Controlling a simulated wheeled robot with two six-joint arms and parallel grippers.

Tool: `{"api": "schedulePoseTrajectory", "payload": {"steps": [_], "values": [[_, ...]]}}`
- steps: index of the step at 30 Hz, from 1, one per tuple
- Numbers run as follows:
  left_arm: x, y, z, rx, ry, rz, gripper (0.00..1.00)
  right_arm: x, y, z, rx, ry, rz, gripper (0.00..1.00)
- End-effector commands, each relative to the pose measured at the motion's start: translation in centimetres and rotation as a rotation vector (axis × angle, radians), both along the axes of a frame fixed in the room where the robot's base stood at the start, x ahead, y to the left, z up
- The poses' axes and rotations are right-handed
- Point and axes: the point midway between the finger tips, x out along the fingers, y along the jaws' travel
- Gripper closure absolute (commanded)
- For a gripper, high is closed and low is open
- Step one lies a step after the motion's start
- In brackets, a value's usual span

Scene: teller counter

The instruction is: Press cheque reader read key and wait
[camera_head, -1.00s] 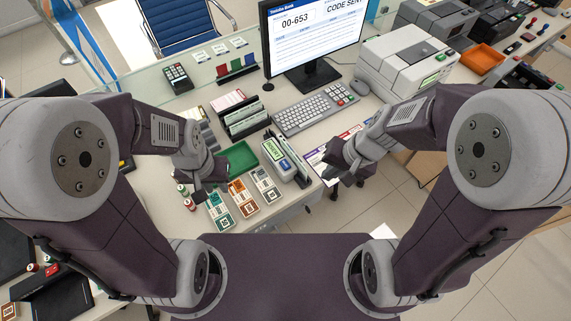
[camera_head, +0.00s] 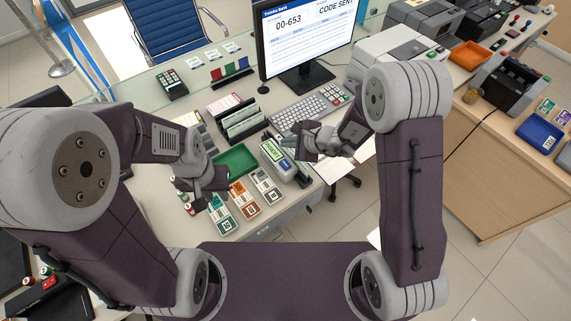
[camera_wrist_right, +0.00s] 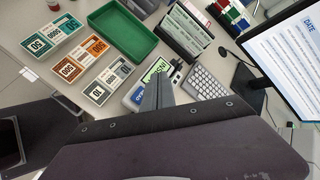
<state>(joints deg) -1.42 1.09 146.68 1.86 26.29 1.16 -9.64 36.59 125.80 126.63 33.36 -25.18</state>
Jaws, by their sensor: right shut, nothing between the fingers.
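The cheque reader (camera_head: 286,168) is a small light device with a green-lit screen and a blue read key. It stands near the counter's front edge, right of the green tray. In the right wrist view the reader's green screen (camera_wrist_right: 155,71) and blue key (camera_wrist_right: 138,97) show just left of the fingers. My right gripper (camera_head: 285,147) is shut and empty, beside and seemingly above the reader; contact cannot be told. It also shows in the right wrist view (camera_wrist_right: 157,88). My left gripper (camera_head: 217,186) hangs over the counter left of the banknotes; its jaws are unclear.
Banded note stacks (camera_head: 243,200) lie in front of the green tray (camera_head: 235,160). A document rack (camera_head: 240,122), a keyboard (camera_head: 305,108) and a monitor (camera_head: 305,40) reading "00-653" and "CODE SENT" stand behind. A white printer (camera_head: 385,50) is at back right.

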Motion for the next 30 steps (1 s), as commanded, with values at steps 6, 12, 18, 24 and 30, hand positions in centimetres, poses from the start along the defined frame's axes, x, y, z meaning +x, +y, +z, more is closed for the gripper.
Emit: {"api": "schedulePoseTrajectory", "payload": {"steps": [6, 12, 18, 24, 30], "values": [[0.0, 0.0, -0.2, 0.0, 0.0, 0.0, 0.73, 0.0, 0.0, -0.3, 0.0, 0.0, 0.0, 1.0], [0.0, 0.0, -1.6, 0.0, 0.0, 0.0, 0.73, 0.0, 0.0, -2.8, -0.001, 0.002, 0.0, 1.0], [0.0, 0.0, -3.0, 0.0, 0.0, 0.0, 0.73, -0.1, 0.0, -5.8, -0.001, 0.002, 0.001, 1.0], [0.0, 0.0, -5.4, 0.0, 0.0, 0.0, 0.73, 0.0, 0.0, -8.2, 0.0, -0.001, 0.0, 1.0], [0.0, 0.0, -6.3, 0.0, 0.0, 0.0, 0.73, 0.0, 0.0, -8.8, 0.0, -0.001, 0.001, 1.0]]}}
